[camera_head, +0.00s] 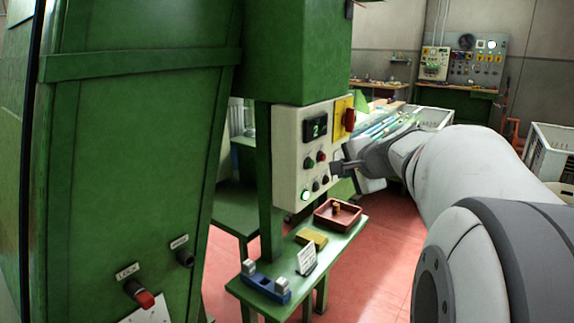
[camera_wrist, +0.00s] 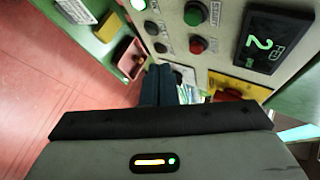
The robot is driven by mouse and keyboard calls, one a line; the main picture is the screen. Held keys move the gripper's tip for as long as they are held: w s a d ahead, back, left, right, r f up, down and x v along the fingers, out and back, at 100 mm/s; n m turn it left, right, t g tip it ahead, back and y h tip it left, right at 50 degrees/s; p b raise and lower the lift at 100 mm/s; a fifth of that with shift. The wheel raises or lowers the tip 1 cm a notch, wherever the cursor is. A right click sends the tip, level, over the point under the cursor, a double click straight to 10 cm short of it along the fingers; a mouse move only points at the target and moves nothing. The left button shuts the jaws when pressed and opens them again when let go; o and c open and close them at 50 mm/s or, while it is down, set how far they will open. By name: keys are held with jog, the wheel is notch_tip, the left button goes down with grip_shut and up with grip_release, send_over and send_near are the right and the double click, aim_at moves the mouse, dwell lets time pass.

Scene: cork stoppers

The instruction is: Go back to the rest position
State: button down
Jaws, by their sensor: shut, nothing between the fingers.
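My gripper (camera_head: 338,168) is shut and empty in the head view, just in front of the right side of a cream control panel (camera_head: 285,150). I cannot tell whether it touches the panel. In the wrist view my gripper's fingers (camera_wrist: 161,72) are together, pointing toward the panel's lower edge. The panel has a display (camera_head: 316,127) reading 2, red, green and black buttons, and a lit green button (camera_head: 305,195) at the lower left. My arm reaches in from the right of the head view.
A green bench (camera_head: 340,239) below the panel holds a red-brown tray (camera_head: 326,220), a yellow block (camera_head: 311,237), a white sign (camera_head: 307,260) and a blue fixture (camera_head: 262,284). A large green machine (camera_head: 130,170) stands at left. Red floor (camera_head: 375,265) is open to the right.

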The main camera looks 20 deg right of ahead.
jog(key=s+a+f+n+g+y+p, duration=0.1)
jog(key=s+a+f+n+g, duration=0.3)
jog(key=a, duration=0.5)
jog(key=s+a+f+n+g+h, duration=0.1)
jog(key=s+a+f+n+g, duration=0.1)
jog(key=s+f+n, duration=0.4)
jog(key=s+a+f+n+g+p, duration=0.1)
jog(key=s+a+f+n+g, duration=0.2)
jog(key=s, duration=1.1)
notch_tip(320, 180, down, 4)
jog(key=a+n, duration=0.2)
jog(key=n, duration=0.1)
jog(key=shift+h, duration=0.4)
